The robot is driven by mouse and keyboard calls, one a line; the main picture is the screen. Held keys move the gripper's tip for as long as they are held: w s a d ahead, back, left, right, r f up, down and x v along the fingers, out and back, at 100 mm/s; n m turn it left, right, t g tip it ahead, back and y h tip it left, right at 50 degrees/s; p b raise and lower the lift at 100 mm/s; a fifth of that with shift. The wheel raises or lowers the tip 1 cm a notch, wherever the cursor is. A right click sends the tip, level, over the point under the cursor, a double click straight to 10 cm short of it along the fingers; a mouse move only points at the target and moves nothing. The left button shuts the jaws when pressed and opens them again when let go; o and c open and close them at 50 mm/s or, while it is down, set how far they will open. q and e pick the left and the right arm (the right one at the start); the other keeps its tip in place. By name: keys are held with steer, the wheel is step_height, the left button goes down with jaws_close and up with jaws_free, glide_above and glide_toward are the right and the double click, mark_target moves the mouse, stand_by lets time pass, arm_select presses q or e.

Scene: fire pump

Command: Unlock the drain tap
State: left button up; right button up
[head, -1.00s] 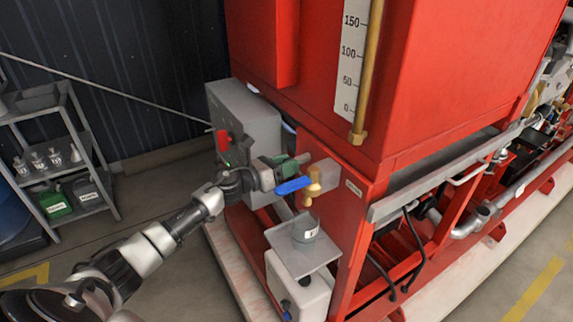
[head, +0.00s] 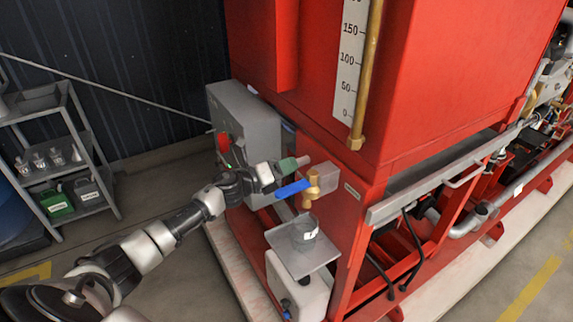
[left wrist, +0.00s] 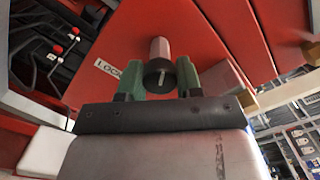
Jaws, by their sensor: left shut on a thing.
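The drain tap (head: 313,187) is brass with a blue lever (head: 293,188) that points left toward my arm. A small grey cylindrical lock knob (head: 303,160) sticks out just above the tap. My left gripper (head: 292,164) is at this knob, above the blue lever. In the left wrist view its green fingers (left wrist: 160,82) are shut on either side of the lock knob (left wrist: 160,50), which has a dark end and a thin pin. A white label beginning "LOCK" (left wrist: 106,69) is beside it on the red panel. My right gripper is not in view.
A grey cup (head: 303,228) stands on a small shelf (head: 325,253) below the tap. A grey control box (head: 250,118) with a red knob is behind my gripper. The red tank (head: 300,110) rises above. Open floor lies left, before a bottle rack (head: 105,185).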

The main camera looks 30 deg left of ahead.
arm_select(q)
steer(key=n+p, duration=0.2)
steer(key=n, duration=0.4)
steer(key=shift+r+n, duration=0.1)
steer(key=shift+n, duration=0.2)
steer(key=n+p, duration=0.1)
steer(key=n, duration=0.2)
steer(key=shift+p, duration=0.35)
steer(key=shift+n+p, duration=0.5)
steer(key=shift+n, duration=1.2)
steer(key=o, duration=0.9)
